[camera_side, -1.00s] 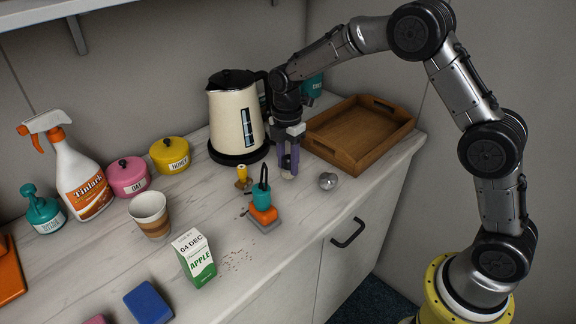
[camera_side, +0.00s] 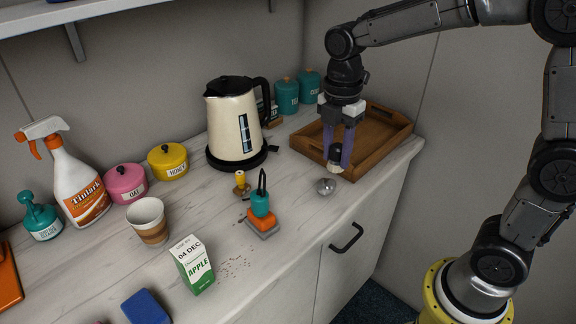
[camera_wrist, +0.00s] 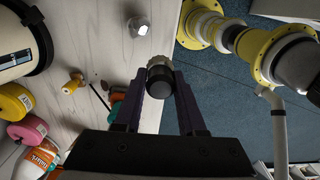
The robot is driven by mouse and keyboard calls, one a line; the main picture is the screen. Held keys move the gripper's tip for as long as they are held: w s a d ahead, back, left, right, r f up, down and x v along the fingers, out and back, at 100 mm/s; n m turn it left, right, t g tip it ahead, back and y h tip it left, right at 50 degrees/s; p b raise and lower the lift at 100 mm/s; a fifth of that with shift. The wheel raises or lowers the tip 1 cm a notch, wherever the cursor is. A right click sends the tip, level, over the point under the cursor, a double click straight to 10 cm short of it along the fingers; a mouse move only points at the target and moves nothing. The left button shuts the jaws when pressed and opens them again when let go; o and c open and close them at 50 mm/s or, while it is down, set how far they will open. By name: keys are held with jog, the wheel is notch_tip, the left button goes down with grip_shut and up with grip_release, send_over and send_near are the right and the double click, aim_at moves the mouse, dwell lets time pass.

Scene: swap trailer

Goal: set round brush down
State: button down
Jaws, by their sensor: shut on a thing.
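The round brush (camera_side: 336,157) has a black knob and pale bristles below it. My gripper (camera_side: 342,163) is shut on its knob, with the purple fingers pointing down. In the side view the brush hangs in front of the wooden tray's near wall, right of and above the shiny metal knob-like piece (camera_side: 326,186). In the wrist view the brush (camera_wrist: 159,78) sits between the fingertips, in line with the counter's edge. Its height over the counter is hard to tell.
A wooden tray (camera_side: 303,143) stands behind the gripper. A cream kettle (camera_side: 231,125), a small wooden-and-yellow piece (camera_side: 241,184) and a teal-and-orange tool (camera_side: 261,212) are to the left. Crumbs lie near an apple carton (camera_side: 193,265). The counter's front right strip is bare.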

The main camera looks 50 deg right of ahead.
jog(key=shift+s, duration=0.15)
jog(key=shift+w+r+m, duration=0.2)
jog(key=shift+r+m, duration=0.1)
jog(key=w+a+n, duration=0.1)
jog(key=w+a, duration=0.2)
jog(key=a, duration=0.5)
jog(key=w+a+n, duration=0.1)
jog(key=w+a, duration=0.1)
jog(key=a, duration=0.6)
jog(key=w+a+f, duration=0.2)
jog(key=w+f, duration=0.1)
jog(key=w, duration=0.1)
jog(key=w+a+f, duration=0.2)
jog(key=w+f, duration=0.1)
jog(key=w+a+f, duration=0.2)
jog(key=w+f, duration=0.1)
jog(key=w, duration=0.1)
jog(key=shift+w+a, duration=0.1)
jog(key=shift+w, duration=0.2)
jog(key=shift+w+a+f, duration=0.2)
jog(key=shift+w+f, duration=0.25)
jog(key=shift+f, duration=1.65)
jog(key=shift+f, duration=0.1)
